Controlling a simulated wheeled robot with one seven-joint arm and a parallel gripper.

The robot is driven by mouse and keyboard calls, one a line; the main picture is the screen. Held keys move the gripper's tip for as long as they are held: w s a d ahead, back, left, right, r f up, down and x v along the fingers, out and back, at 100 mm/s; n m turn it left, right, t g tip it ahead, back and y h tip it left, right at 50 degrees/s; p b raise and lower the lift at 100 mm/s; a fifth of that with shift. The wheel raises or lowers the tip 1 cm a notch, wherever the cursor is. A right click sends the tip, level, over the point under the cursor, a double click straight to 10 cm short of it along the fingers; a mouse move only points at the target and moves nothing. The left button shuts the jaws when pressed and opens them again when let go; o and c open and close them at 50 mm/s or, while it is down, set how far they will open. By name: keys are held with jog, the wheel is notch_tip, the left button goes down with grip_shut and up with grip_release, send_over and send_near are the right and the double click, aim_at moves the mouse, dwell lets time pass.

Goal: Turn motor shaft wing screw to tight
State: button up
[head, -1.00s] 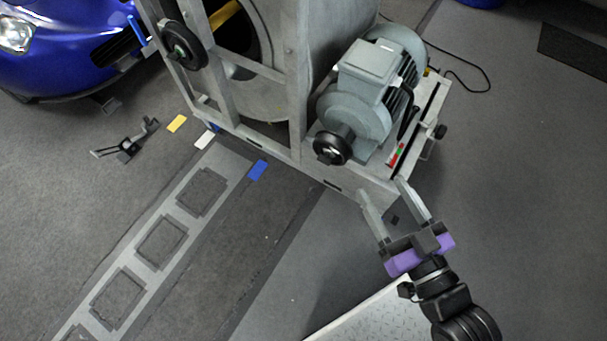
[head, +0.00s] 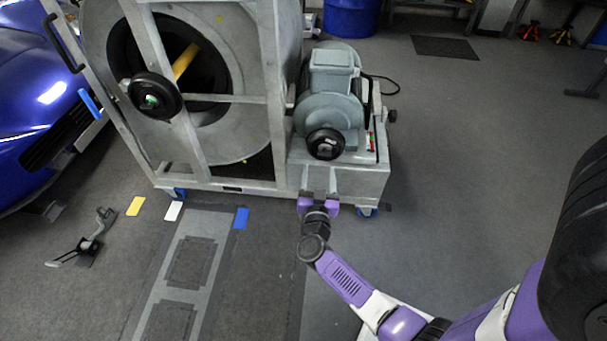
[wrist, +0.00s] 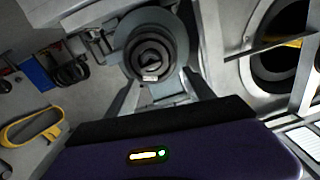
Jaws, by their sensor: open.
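The motor (head: 331,85) is grey and sits on the right of the metal frame. A black round knob (head: 326,144) is on its shaft end, with a small wing-like piece at its centre. The knob also shows in the wrist view (wrist: 151,62), face on, with a light mark at its lower edge. My gripper (head: 319,178) is in front of and below the knob, apart from it. Its two grey fingers are open and empty. In the wrist view the fingers (wrist: 160,92) stand apart, below and to either side of the knob.
A second black knob (head: 154,96) is on the big drum (head: 225,130) at left. The frame's grey base (head: 355,185) lies close behind my gripper. A red-and-green label (head: 371,142) is beside the motor. A blue car (head: 40,110) stands far left. The floor at right is open.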

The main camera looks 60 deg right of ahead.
aim_at(324, 157)
jog(key=shift+n+g, duration=0.3)
jog(key=shift+g, duration=0.1)
jog(key=b+x, duration=0.1)
jog(key=x, duration=0.3)
jog(key=s+b+x, duration=0.1)
jog(key=x, duration=0.1)
jog(key=shift+d+f+b, duration=0.35)
jog(key=shift+d, duration=0.05)
jog(key=shift+w+d+r, duration=0.1)
jog(key=shift+w+d, duration=0.1)
jog(key=shift+d, duration=0.35)
grip_shut()
